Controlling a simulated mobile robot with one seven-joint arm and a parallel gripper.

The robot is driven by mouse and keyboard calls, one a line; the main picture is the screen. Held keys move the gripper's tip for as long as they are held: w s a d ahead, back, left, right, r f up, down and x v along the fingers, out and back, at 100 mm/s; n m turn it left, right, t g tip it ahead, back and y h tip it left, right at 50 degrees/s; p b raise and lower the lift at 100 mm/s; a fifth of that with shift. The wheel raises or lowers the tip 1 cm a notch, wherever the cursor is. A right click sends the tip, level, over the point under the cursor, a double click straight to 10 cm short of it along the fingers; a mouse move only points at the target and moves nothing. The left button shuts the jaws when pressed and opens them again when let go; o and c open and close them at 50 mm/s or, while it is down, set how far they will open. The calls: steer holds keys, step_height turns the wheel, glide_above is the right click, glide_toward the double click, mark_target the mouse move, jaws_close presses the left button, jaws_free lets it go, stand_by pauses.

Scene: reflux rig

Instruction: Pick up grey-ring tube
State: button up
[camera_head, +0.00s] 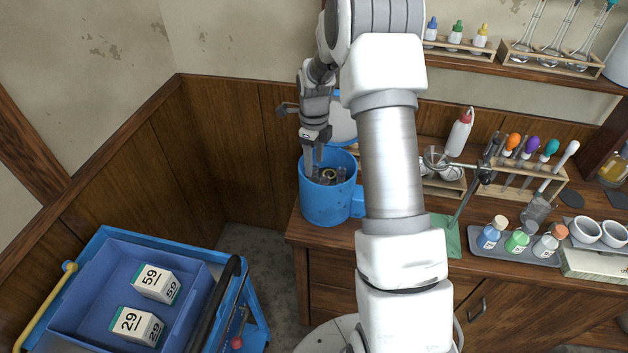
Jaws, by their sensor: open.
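A blue round vessel (326,205), which looks like a centrifuge, stands at the left end of the wooden bench with its lid (342,122) raised behind it. Several small tubes (341,174) stand inside it around a tan-coloured centre. Which of them has the grey ring is too small to tell. My gripper (313,168) is open and points down into the mouth of the vessel, at its left side by the tubes. The fingertips partly hide the tubes there. I cannot tell whether a tube is between the fingers.
My arm crosses the middle of the view and hides part of the bench. To the right are a green-based stand (452,236), a rack of coloured-top droppers (530,170) and a tray of bottles (518,250). A blue cart (100,250) with numbered boxes stands at lower left.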

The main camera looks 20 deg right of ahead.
steer(key=shift+w+f+p, duration=0.2)
steer(key=shift+f+p, duration=0.6)
steer(key=shift+f, duration=1.9)
jaws_close()
